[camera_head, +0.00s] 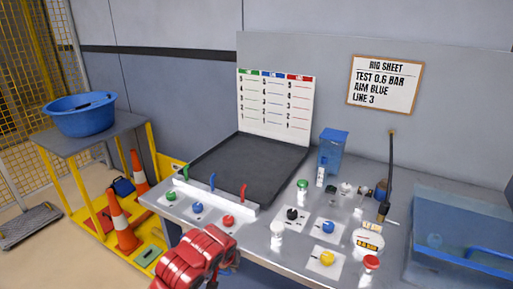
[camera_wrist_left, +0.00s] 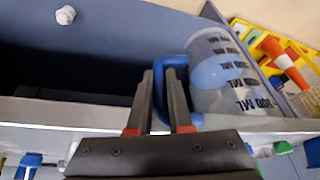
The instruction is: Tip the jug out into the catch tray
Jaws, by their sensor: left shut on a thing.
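My left gripper (camera_head: 204,260) shows as red housing at the bottom of the head view, in front of the bench edge; its fingertips are hidden there. In the left wrist view its fingers (camera_wrist_left: 163,85) are shut on the blue handle of the clear jug (camera_wrist_left: 222,70). The jug has black ML marks, upside down in that picture, and a light blue patch inside that looks like liquid. I cannot tell the jug's true tilt. The jug does not show in the head view. The wide dark tray (camera_head: 251,158), likely the catch tray, lies on the bench. My right gripper is out of view.
Green, blue and red levers (camera_head: 213,181) line the tray's front edge. A numbered chart (camera_head: 275,105) stands behind it. Knobs, small bottles and a gauge (camera_head: 368,243) crowd the bench to the right, beside a blue clear tank (camera_head: 462,220).

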